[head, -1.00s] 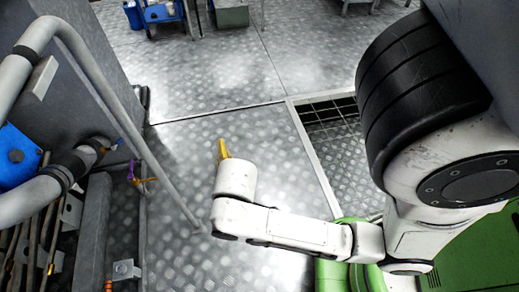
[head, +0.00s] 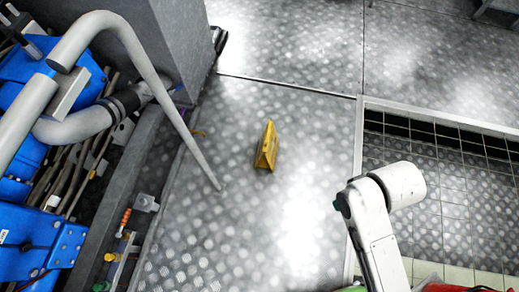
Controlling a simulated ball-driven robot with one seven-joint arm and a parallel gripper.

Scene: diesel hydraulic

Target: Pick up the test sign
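The test sign appears to be a small yellow folded sign (head: 267,147). It stands upright on the metal floor, left of the picture's middle, with nothing touching it. White links of my arm show at the lower right, well to the right of the sign and apart from it. No gripper fingers show, so I cannot see whether my gripper is open or shut.
A grey pipe railing (head: 150,80) comes down to the floor left of the sign. Blue machinery with pipes (head: 30,235) fills the left side. A sunken grating (head: 450,150) lies to the right. The patterned floor (head: 240,230) around the sign is clear.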

